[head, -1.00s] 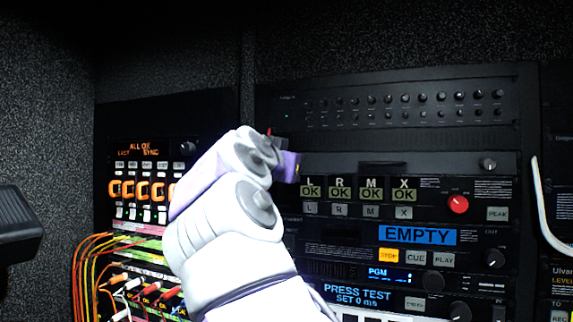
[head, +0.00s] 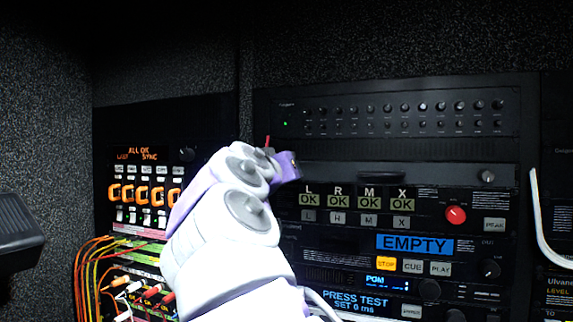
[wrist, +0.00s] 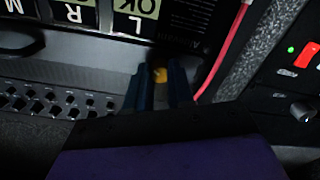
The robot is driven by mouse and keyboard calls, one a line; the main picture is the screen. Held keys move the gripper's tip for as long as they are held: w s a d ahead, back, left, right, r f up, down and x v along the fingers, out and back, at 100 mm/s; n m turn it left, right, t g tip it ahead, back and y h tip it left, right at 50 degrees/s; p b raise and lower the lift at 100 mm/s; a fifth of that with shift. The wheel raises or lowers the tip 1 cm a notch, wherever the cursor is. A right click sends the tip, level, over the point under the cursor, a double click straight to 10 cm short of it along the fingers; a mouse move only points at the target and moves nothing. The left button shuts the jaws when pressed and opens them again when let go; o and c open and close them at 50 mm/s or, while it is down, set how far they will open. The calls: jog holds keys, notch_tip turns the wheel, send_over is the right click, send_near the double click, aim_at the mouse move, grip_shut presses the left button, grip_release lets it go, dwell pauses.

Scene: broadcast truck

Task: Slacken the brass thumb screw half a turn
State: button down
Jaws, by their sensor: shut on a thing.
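The brass thumb screw (wrist: 160,75) shows as a small yellow-gold spot between the fingertips in the wrist view. My gripper (wrist: 158,84) is shut on it, with a dark blue finger on either side. In the head view my gripper (head: 290,167) is at the left edge of the rack, level with the dark drawer panel. There my arm and gripper hide the screw.
The audio rack has a panel of small knobs (head: 400,115) above and L R M X buttons (head: 355,200) to the right. A red cable (wrist: 222,55) runs close beside the fingers. A patch bay with orange cables (head: 90,260) stands at lower left.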

jog(key=n+p, duration=0.1)
jog(key=n, duration=0.8)
jog(key=n+p, duration=0.1)
jog(key=n, duration=0.9)
jog(key=n+p, duration=0.1)
jog(key=n, duration=0.9)
jog(key=shift+w+f+h, duration=0.1)
jog(key=shift+f+h, duration=0.2)
jog(key=shift+n, duration=0.3)
